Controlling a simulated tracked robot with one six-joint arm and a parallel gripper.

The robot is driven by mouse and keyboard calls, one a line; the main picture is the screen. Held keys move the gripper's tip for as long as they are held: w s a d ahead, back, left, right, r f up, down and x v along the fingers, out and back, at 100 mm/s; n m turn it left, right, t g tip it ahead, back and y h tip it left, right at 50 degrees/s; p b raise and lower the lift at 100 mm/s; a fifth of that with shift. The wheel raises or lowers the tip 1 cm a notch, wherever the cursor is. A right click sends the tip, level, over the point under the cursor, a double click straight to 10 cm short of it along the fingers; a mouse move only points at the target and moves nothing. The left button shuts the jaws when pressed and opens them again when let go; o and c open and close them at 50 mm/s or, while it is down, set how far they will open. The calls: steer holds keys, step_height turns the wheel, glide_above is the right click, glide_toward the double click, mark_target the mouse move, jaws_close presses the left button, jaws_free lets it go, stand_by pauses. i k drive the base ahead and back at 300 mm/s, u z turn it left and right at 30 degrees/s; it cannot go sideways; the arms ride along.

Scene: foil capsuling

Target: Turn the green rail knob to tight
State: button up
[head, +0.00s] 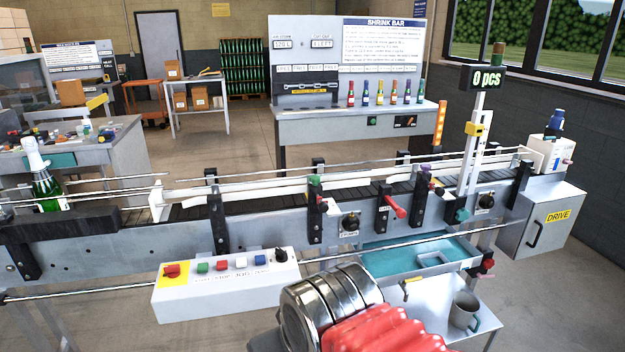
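A small green knob (315,181) sits on top of a black rail bracket (316,220) on the near side of the conveyor, left of centre. A second, teal-green knob (462,215) sits on the conveyor's front face, right of centre. I cannot tell from this view which is the rail knob, nor whether either is tight or loose. My gripper is not in view, and nothing is seen touching either knob.
Red knobs (398,211) and black dials line the conveyor front (270,222). A button box (225,285) juts out at lower left. Chrome rings and red ribbing (385,332), perhaps part of my arm, fill the lower middle. A green bottle (45,185) stands at the left.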

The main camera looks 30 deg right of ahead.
mark_target(315, 178)
steer(key=z, duration=0.05)
steer(key=i, duration=1)
steer(key=u, duration=0.05)
